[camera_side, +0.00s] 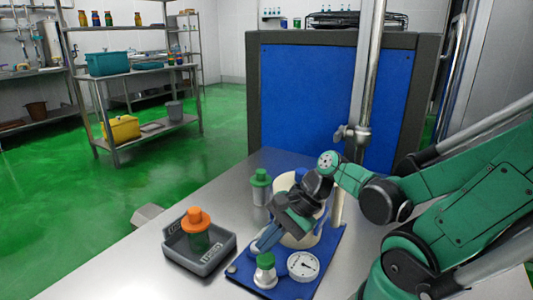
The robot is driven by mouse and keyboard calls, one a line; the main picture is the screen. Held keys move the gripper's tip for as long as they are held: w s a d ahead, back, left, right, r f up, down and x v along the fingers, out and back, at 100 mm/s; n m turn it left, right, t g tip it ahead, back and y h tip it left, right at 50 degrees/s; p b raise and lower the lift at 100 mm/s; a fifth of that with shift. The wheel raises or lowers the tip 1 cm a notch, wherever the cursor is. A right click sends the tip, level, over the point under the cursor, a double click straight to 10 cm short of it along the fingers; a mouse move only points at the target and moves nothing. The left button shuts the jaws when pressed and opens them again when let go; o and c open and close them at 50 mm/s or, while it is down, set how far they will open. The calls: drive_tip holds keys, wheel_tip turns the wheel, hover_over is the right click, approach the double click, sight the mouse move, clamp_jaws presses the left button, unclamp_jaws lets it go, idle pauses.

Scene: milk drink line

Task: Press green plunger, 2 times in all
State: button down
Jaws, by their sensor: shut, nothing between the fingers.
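A green-topped plunger (265,261) on a pale metal body stands at the front of a blue base plate (328,262), left of a round dial (303,266). My gripper (257,248) reaches down from the right with its fingers shut and empty. In the picture, its tips are just above and left of the green top. I cannot tell whether they touch it. A cream cylinder (306,238) stands on the plate behind, partly hidden by my gripper and wrist.
A clear container with a green cap (260,179) stands behind the plate. A grey tray (208,262) to the left holds an orange-capped container (197,222). A vertical metal post (367,80) stands behind my arm. The steel table (125,270) is clear at front left.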

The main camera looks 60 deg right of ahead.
drive_tip(key=shift+r, duration=1.15)
drive_tip(key=n, duration=0.2)
drive_tip(key=w+n+h, duration=0.1)
drive_tip(key=n, duration=0.1)
drive_tip(key=shift+a+n+h, duration=0.1)
drive_tip(key=shift+n+h, duration=0.2)
drive_tip(key=shift+n, duration=0.1)
drive_tip(key=w+r+n+h, duration=0.1)
drive_tip(key=n, duration=0.3)
drive_tip(key=w+a+r+n+t+h, duration=0.1)
drive_tip(key=n, duration=0.4)
drive_tip(key=w+r+n+h, duration=0.1)
drive_tip(key=n, duration=0.4)
drive_tip(key=shift+w+a, duration=0.25)
